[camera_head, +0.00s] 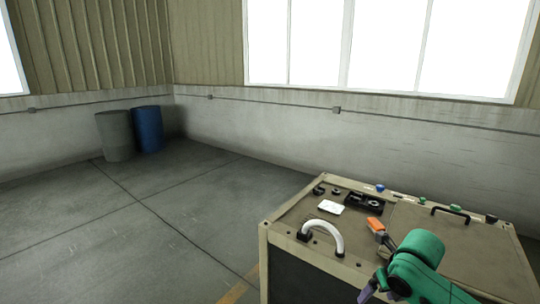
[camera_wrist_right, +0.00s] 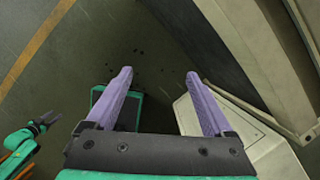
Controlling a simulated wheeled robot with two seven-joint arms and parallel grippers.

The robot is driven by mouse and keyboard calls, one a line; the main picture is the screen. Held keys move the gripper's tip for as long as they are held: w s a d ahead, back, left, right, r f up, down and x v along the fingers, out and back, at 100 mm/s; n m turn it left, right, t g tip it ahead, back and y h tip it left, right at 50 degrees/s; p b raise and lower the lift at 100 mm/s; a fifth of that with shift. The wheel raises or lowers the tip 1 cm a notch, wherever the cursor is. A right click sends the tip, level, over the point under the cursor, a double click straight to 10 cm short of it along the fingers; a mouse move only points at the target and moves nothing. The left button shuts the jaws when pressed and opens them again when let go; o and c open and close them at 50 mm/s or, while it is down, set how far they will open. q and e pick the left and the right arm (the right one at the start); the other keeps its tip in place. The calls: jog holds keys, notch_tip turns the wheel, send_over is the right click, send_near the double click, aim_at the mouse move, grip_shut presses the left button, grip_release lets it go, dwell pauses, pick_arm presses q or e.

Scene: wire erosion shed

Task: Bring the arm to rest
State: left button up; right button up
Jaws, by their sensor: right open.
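My right arm, green, comes in at the bottom right of the head view. Its gripper (camera_head: 378,289) is low beside the front of the beige machine cabinet (camera_head: 330,262), partly hidden by the arm. In the right wrist view the two purple fingers of this gripper (camera_wrist_right: 160,76) are spread wide with nothing between them. A green arm with dark finger-like tips (camera_wrist_right: 42,122) shows at the left edge of that view and looks like my left one; its opening is too small to judge.
The cabinet top carries a white curved handle (camera_head: 322,233), an orange-tipped item (camera_head: 376,224), a white card (camera_head: 331,207) and a black handle (camera_head: 450,211). A grey barrel (camera_head: 115,136) and a blue barrel (camera_head: 148,129) stand at the far corner. The floor at left is clear.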

jog(key=w+d+f+m+t, duration=0.1)
jog(key=w+f+m, duration=0.1)
jog(key=f+m, duration=0.4)
jog(key=w+d+f+m, duration=0.2)
jog(key=f+m, duration=0.3)
jog(key=f, duration=0.2)
jog(key=s+d+f+m+b, duration=0.1)
jog(key=s+f+m, duration=0.45)
jog(key=f, duration=0.45)
jog(key=s+d+f+m+b, duration=0.15)
jog(key=s+f+m, duration=0.35)
jog(key=f, duration=0.6)
pick_arm(q)
notch_tip(320, 180, down, 2)
jog(key=shift+w+d+f, duration=0.15)
jog(key=shift+f, duration=0.1)
pick_arm(e)
jog(key=s+a+f+m+g, duration=0.1)
jog(key=s+f+m, duration=0.3)
jog(key=s, duration=0.6)
jog(key=s+a+f+m+g, duration=0.1)
jog(key=s+a+f+m, duration=0.2)
jog(key=s, duration=0.8)
jog(key=s+a+f+m+g, duration=0.1)
jog(key=s+a+f+m, duration=0.1)
jog(key=s+f+m, duration=0.4)
jog(key=s+f, duration=0.3)
jog(key=s, duration=0.2)
jog(key=shift+f+g+h, duration=0.3)
jog(key=shift+f, duration=0.1)
